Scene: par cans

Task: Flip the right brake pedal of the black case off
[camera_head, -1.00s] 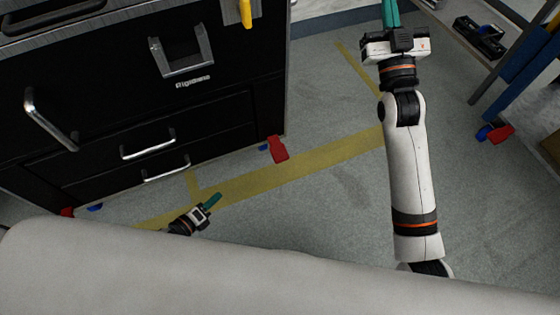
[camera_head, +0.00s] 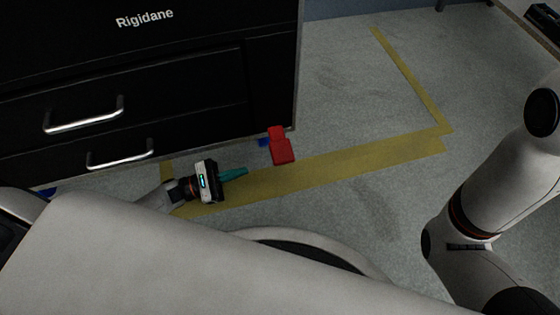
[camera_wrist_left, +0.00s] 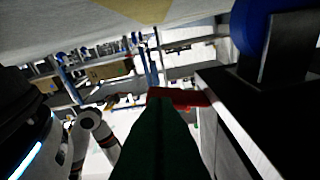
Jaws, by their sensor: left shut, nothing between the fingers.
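The black case (camera_head: 190,80) stands at the upper left of the head view. Its right brake pedal (camera_head: 282,148) is red and sticks out low at the case's right front corner, beside a blue wheel (camera_head: 263,142). My left gripper (camera_head: 246,171) has its green fingers shut and empty, low over the floor, left of the pedal and pointing toward it. In the left wrist view the fingers (camera_wrist_left: 160,140) partly cover the red pedal (camera_wrist_left: 190,97); I cannot tell whether they touch it. My right gripper is outside both current views.
Yellow tape (camera_head: 340,168) marks the grey floor in front of the case. Open floor lies right of the pedal. Drawer handles (camera_head: 120,160) project from the case's front above my left arm. A shelf edge (camera_head: 530,20) shows at the upper right.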

